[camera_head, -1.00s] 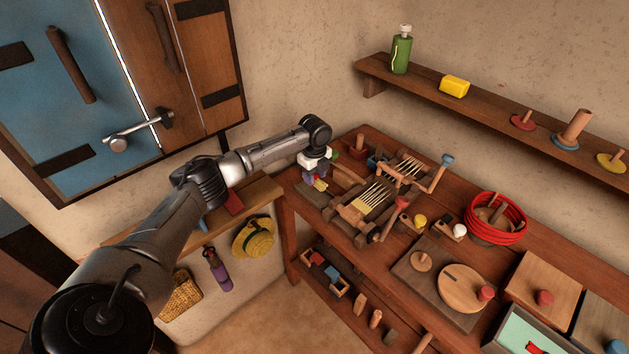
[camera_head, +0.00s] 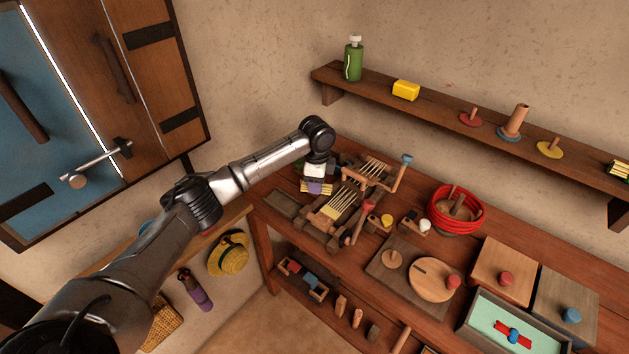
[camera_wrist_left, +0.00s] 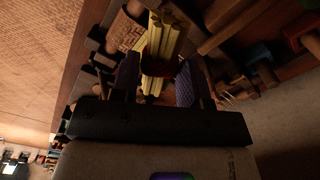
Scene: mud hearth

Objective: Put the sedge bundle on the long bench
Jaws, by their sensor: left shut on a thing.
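My left gripper (camera_head: 317,187) is shut on the sedge bundle (camera_head: 312,188), a small sheaf of pale yellow stalks. It holds the bundle above the back left part of the long bench (camera_head: 453,199), a dark wooden worktop. In the left wrist view the bundle (camera_wrist_left: 158,40) sits between the two purple-padded fingers, with a brown band around it. Its lower end is partly hidden by the gripper. My right gripper is in neither view.
A shallow dark tray (camera_head: 282,204) lies left of the gripper. A wooden frame with pale tines (camera_head: 340,207) and a crank (camera_head: 404,170) stand close on the right. Red coils (camera_head: 455,210) and a round board (camera_head: 434,280) lie farther right. A wall shelf (camera_head: 440,107) runs behind.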

